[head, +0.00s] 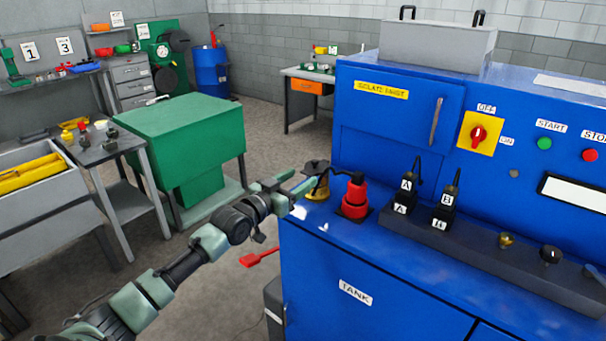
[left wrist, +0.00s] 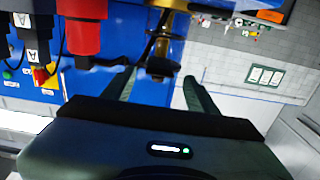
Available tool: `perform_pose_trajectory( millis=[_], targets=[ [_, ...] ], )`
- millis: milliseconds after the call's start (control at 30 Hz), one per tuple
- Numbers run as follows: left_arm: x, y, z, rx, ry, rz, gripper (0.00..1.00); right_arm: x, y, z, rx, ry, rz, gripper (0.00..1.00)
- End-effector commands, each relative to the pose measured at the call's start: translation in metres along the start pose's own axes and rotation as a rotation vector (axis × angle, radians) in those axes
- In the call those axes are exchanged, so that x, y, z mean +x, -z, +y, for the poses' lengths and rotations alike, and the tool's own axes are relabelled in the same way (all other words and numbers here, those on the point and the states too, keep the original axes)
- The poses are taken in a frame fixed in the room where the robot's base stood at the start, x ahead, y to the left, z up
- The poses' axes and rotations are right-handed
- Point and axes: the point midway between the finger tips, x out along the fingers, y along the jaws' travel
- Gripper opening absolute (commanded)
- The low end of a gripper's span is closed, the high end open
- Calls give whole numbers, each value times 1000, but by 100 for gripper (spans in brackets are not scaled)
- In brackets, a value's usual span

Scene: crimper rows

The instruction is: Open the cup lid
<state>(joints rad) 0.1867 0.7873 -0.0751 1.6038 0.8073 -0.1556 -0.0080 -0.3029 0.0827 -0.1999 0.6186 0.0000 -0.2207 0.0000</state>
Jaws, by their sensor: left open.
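A small brass cup (head: 319,189) with a dark lid (head: 316,167) stands at the left end of the blue machine's top. The lid looks closed. My left gripper (head: 293,184) is open, just left of the cup in the head view, and partly overlaps it. In the left wrist view the brass cup (left wrist: 168,48) shows ahead, between the two spread fingers (left wrist: 160,80), with nothing held. I cannot tell whether a finger touches it. My right gripper is in neither view.
Black plugs (head: 405,190) marked A and B stand farther right on the blue machine (head: 330,255).

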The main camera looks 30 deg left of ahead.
Motion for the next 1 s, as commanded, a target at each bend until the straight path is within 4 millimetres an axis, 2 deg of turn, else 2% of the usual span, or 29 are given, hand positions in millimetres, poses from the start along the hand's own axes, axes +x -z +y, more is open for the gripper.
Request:
perform_pose_trajectory(
  millis=[200,533,733,767,1000],
  targets=[
    [20,0,0,-1,0,0,58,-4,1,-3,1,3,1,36],
    [22,-1,0,0,0,-1,58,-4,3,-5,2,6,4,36],
    [22,-1,0,0,0,-1,3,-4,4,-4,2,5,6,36],
    [22,-1,0,0,0,-1,0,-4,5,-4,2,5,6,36],
    [22,-1,0,0,0,-1,0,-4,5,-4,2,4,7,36]
  ],
)
